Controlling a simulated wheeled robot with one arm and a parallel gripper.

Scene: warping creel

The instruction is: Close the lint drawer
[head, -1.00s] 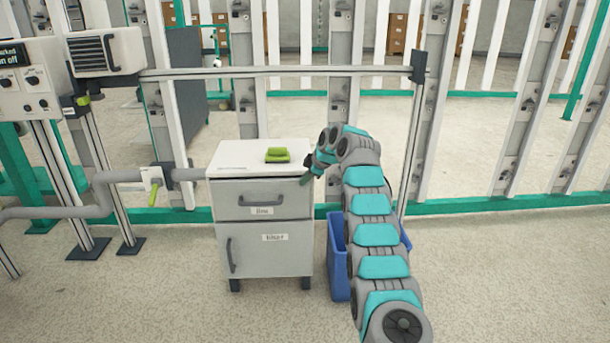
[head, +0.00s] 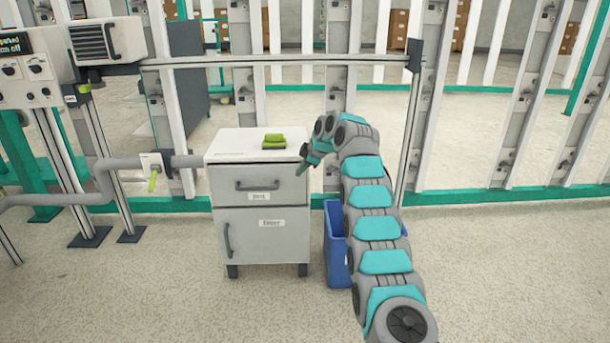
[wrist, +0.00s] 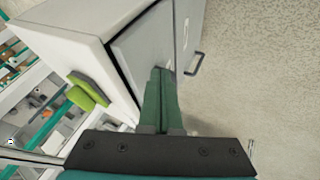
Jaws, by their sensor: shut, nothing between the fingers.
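The lint drawer (head: 232,187) is the upper drawer of a white-grey cabinet, with a dark bar handle and a small label. It looks nearly flush in the head view. In the wrist view, a thin dark gap runs between the drawer front (wrist: 146,52) and the cabinet body, so it stands slightly out. My gripper (head: 300,171) is at the drawer's right upper end. In the wrist view, its green fingers (wrist: 161,74) are together and empty, with their tips against or very near the drawer front; contact cannot be told.
A green object (head: 274,141) lies on the cabinet top (head: 230,142). Below the drawer is a closed door (head: 262,245) with a vertical handle. A blue bin (head: 336,250) stands right of the cabinet, beside my arm. A grey pipe (head: 120,164) runs at left. The floor in front is clear.

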